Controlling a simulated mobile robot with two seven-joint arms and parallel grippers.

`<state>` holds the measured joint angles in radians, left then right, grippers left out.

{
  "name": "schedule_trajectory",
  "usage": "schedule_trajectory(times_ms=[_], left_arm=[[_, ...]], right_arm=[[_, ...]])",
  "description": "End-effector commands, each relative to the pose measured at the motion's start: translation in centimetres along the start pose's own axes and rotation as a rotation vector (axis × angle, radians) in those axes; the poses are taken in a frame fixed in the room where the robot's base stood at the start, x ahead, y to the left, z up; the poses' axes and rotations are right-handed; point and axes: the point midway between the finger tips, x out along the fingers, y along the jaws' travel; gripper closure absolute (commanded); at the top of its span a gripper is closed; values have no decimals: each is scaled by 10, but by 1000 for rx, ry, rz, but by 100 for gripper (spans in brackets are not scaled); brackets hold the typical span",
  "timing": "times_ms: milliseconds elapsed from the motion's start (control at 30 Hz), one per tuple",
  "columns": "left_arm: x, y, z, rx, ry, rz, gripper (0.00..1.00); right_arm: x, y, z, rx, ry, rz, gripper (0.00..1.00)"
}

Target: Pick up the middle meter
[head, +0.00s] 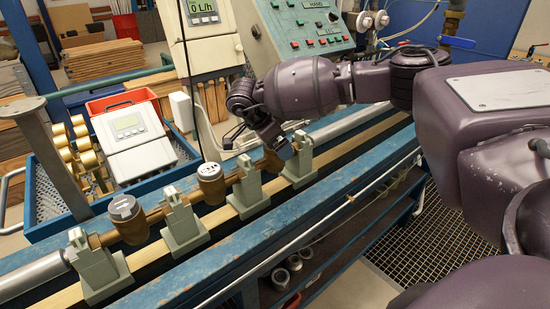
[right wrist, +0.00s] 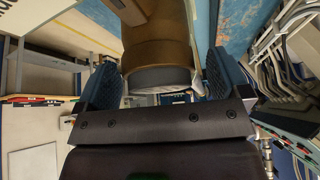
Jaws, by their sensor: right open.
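The brass meters sit in a row on the pipe line of the bench. The left meter (head: 127,220) and the middle meter (head: 210,182) have grey round tops and stand between grey-green clamp blocks. A third brass piece, apparently the right meter (head: 269,161), is mostly hidden by my right gripper (head: 283,148). My right gripper is at that right-hand position, to the right of the middle meter. In the right wrist view, its open fingers (right wrist: 160,82) stand on either side of a brass meter body (right wrist: 158,35) with a grey rim. Contact cannot be told. My left gripper is out of view.
Grey-green clamp blocks (head: 184,229) line the blue bench (head: 240,240). Behind it are a blue crate (head: 60,222) with brass parts and a white display box (head: 133,140). A control panel (head: 305,25) stands behind the right arm. The bench's front strip is clear.

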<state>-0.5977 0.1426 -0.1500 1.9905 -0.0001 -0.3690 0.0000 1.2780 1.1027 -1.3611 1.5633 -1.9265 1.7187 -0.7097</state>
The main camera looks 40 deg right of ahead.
Motion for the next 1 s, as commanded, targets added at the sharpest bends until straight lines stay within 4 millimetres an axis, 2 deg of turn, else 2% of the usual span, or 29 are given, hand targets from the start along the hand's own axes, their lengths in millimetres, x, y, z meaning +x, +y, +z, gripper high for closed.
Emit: schedule_trajectory(times_ms=[100, 333, 833, 1000], left_arm=[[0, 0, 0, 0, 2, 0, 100], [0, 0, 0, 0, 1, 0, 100], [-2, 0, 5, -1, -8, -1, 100], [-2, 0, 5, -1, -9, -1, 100]], right_arm=[[12, 0, 1, -1, 1, 2, 6], [12, 0, 1, -1, 0, 1, 7], [12, 0, 1, -1, 0, 1, 84], [11, 0, 0, 0, 0, -1, 84]])
